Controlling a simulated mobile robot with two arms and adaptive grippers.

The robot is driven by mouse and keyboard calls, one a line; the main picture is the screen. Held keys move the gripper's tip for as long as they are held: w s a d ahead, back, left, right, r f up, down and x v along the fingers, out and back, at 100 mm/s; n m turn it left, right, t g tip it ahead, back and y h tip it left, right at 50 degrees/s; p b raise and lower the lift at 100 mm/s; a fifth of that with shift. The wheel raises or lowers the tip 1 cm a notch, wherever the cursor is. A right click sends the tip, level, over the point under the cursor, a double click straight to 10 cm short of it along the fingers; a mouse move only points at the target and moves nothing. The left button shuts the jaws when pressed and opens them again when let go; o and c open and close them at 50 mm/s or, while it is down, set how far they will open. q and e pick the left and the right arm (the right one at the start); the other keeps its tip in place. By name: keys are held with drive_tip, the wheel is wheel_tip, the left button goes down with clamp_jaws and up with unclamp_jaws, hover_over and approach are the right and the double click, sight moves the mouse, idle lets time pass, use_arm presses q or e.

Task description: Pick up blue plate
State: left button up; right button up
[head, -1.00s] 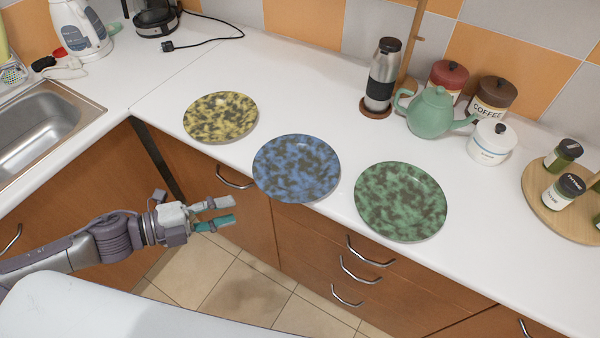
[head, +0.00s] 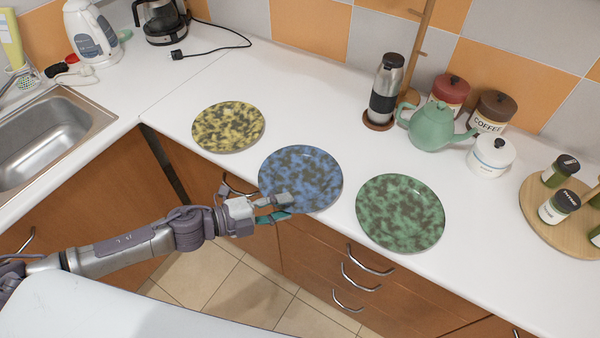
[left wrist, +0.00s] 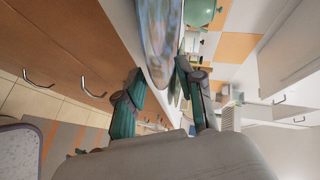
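The blue mottled plate (head: 302,170) lies on the white counter, its near rim at the front edge, between a yellow plate (head: 228,126) and a green plate (head: 400,211). My left gripper (head: 280,208) is at the blue plate's near rim, one finger over the rim and the other lower, in front of the counter edge. In the left wrist view the blue plate (left wrist: 160,38) shows edge-on between the spread fingers of my left gripper (left wrist: 158,85). The fingers look apart, with a gap beside the plate. My right gripper is not in view.
A green teapot (head: 432,122), canisters, a flask (head: 386,92) and a wooden spice tray (head: 540,218) stand behind and to the right. A sink (head: 50,137) is at left. Drawer handles (head: 362,277) stick out below the counter.

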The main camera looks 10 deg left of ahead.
use_arm(q)
drive_tip(key=shift+x, duration=0.9)
clamp_jaws()
drive_tip(key=shift+r, duration=0.1)
